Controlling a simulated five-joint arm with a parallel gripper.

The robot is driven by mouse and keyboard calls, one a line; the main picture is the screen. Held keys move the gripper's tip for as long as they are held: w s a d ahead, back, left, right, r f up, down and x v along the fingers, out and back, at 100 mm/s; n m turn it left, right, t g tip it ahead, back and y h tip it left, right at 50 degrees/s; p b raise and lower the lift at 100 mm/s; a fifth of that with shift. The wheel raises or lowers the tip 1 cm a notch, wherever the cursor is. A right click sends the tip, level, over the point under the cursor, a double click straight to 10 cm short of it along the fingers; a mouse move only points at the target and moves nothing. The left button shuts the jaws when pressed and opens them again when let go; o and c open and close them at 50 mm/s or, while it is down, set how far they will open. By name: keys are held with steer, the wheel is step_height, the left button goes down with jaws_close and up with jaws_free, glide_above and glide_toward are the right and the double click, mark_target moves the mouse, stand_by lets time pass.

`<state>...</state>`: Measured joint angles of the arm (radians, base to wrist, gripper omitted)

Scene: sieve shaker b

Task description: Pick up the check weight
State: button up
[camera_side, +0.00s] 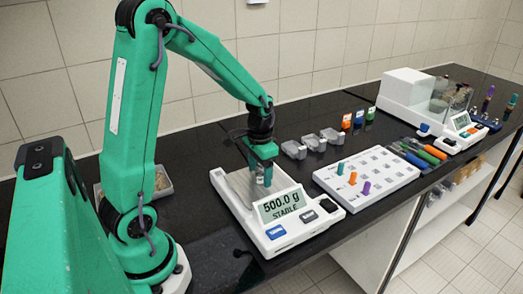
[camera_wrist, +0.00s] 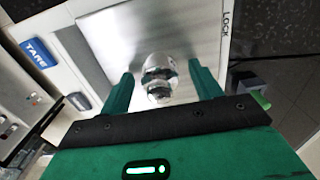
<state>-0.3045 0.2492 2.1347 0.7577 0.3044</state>
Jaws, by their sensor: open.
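The check weight (camera_wrist: 160,76) is a shiny metal piece with a knob, standing on the steel pan (camera_wrist: 195,32) of the balance in the wrist view. My gripper (camera_wrist: 160,84) is open, with one green finger on each side of the weight and a visible gap at both. In the side view my gripper (camera_side: 263,175) is low over the pan of the white balance (camera_side: 290,235), and the weight is mostly hidden there by the fingers. The balance display (camera_side: 283,206) reads 500.0 g STABLE.
A white rack (camera_side: 390,180) with teal, orange and purple pegs stands right of the balance. Small grey trays (camera_side: 312,142) and coloured bottles (camera_side: 352,122) stand behind. Coloured pens (camera_side: 425,152) and a second balance (camera_side: 405,92) are further right. Dark counter shows around the balance.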

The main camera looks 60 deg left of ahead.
jaws_close()
steer(key=shift+r, duration=0.2)
steer(key=shift+r, duration=0.45)
step_height(320, 180, up, 3)
steer(key=shift+r, duration=0.15)
steer(key=s+d+r, duration=0.2)
steer(key=d+r, duration=0.4)
steer(key=d, duration=0.5)
steer(key=shift+s+d+r, duration=0.2)
steer(key=shift+s+r, duration=0.05)
steer(key=shift+s, duration=0.1)
